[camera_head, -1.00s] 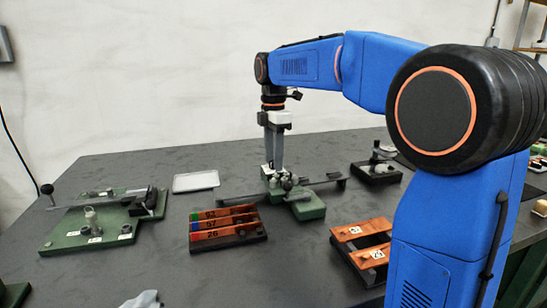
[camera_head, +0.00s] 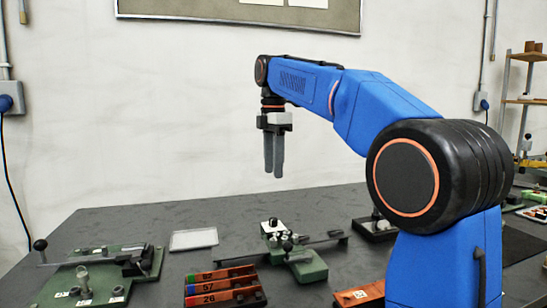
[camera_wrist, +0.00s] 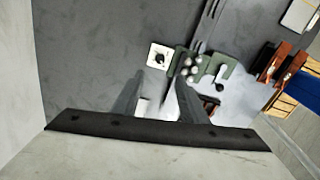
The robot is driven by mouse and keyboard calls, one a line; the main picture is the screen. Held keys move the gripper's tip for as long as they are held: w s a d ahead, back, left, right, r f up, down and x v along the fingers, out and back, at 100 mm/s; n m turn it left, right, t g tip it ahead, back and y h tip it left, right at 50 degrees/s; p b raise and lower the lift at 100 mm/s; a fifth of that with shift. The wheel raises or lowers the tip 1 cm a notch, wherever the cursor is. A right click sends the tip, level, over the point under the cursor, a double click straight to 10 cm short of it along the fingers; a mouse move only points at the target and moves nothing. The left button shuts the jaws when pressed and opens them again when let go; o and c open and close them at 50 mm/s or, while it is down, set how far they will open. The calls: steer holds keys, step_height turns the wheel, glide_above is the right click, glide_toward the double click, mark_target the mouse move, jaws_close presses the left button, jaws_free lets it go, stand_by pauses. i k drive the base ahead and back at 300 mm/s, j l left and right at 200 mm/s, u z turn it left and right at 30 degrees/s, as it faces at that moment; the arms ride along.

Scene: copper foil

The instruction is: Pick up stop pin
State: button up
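My gripper (camera_head: 273,175) hangs pointing down in the air, well above the bench. Its two fingers also show in the wrist view (camera_wrist: 160,80), with a gap between them and nothing visible in it. Below stands a green fixture (camera_head: 308,267) with a dark bar and several small knobs; it also shows in the wrist view (camera_wrist: 218,68). A white block (camera_head: 273,228) with a small dark upright piece sits at its far left end, also seen in the wrist view (camera_wrist: 157,55). I cannot tell for certain which small piece is the stop pin.
A pale flat tray (camera_head: 193,240) lies left of the fixture. A rack of numbered bars (camera_head: 225,285) stands in front of it. Another green fixture with a lever (camera_head: 138,272) is at left. A dark block (camera_head: 372,229) stands behind right. Bare bench (camera_head: 140,222) lies at the back left.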

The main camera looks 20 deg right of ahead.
mark_target(83, 277)
steer(key=k, duration=1)
